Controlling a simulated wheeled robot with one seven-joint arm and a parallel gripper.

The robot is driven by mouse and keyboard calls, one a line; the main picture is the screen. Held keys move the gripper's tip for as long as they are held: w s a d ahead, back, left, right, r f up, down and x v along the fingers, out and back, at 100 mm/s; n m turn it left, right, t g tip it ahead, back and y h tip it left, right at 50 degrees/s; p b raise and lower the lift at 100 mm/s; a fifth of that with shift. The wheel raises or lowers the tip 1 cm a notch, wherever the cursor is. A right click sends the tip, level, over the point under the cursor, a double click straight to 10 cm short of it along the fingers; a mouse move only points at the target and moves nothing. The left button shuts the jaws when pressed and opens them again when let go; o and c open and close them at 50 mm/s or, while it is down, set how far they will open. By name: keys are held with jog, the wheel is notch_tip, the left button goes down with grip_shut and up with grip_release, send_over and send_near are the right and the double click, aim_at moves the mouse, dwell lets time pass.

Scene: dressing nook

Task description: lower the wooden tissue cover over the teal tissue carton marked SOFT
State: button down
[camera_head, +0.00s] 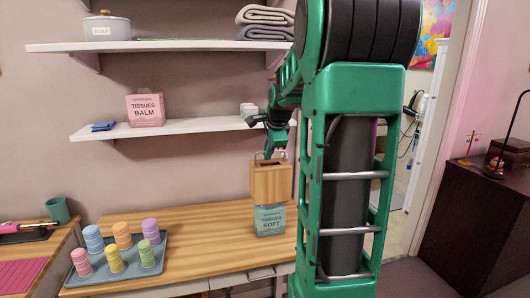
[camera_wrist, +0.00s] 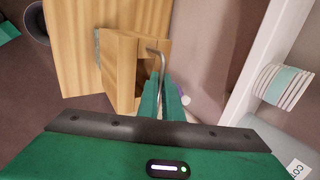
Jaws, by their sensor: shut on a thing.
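The wooden tissue cover (camera_head: 271,184) hangs upright from my gripper (camera_head: 272,154), which is shut on the metal handle at its top. The teal tissue carton (camera_head: 270,222), marked SOFT, stands on the wooden counter directly below the cover in the head view. The cover's lower edge meets or overlaps the carton's top in that view; I cannot tell whether they touch. The wrist view shows the cover (camera_wrist: 123,62) with its top opening and bent handle, beside my green fingers (camera_wrist: 162,97). The carton is mostly or wholly hidden there.
A grey tray (camera_head: 152,268) with several coloured stacked pots stands left on the counter (camera_head: 190,232). A shelf (camera_head: 185,128) above holds a pink TISSUES BALM carton (camera_head: 146,110). A teal cup (camera_head: 58,209) stands farther left. The counter between tray and carton is clear.

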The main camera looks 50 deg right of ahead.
jog(key=shift+f, duration=7.6)
jog(key=c, duration=1.9)
grip_release()
